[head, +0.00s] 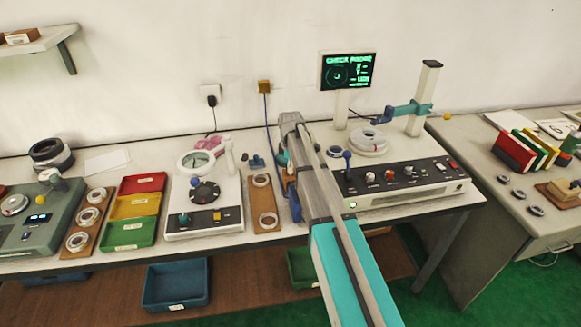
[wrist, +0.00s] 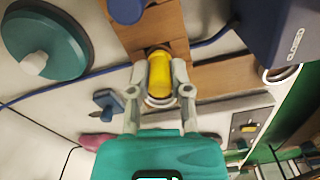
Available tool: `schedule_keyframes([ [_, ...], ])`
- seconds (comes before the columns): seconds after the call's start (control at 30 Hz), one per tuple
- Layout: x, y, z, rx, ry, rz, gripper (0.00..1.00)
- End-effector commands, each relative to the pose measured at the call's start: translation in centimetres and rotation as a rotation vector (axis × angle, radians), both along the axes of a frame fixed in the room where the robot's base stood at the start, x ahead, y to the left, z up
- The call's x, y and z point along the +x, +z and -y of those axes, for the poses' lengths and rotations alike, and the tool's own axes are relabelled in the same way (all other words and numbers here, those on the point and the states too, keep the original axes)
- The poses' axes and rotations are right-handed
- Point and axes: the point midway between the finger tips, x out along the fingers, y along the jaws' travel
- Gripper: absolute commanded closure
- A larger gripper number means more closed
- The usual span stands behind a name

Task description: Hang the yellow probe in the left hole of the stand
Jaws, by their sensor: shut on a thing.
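In the wrist view my gripper (wrist: 158,76) is shut on the yellow probe (wrist: 160,74), with one finger on each side of it. A brown wooden stand (wrist: 170,22) lies directly beyond the probe, and a dark opening shows at the probe's far end. I cannot tell whether the probe is in a hole or in front of it. A blue rounded probe end (wrist: 127,9) shows at the stand's upper part. In the head view my arm covers the probe and most of the stand, and the fingers cannot be made out.
A blue box marked CLOSED (wrist: 285,28) is right of the stand in the wrist view. A blue cable (wrist: 75,80) runs behind it. In the head view, a control console (head: 405,182) stands right of my arm, and a ring board (head: 264,203) and gauge (head: 203,200) stand left.

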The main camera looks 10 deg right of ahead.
Motion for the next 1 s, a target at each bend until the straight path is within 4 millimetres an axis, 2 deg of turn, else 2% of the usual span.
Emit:
schedule_keyframes([
  [0.37, 0.00, -0.17, 0.00, 0.000, 0.000, 0.000, 1.00],
  [0.4, 0.00, -0.17, 0.00, 0.000, 0.000, 0.000, 0.73],
  [0.6, 0.00, -0.17, 0.00, 0.000, 0.000, 0.000, 0.35],
  [1.0, 0.00, -0.12, 0.00, 0.000, 0.000, 0.000, 0.34],
])
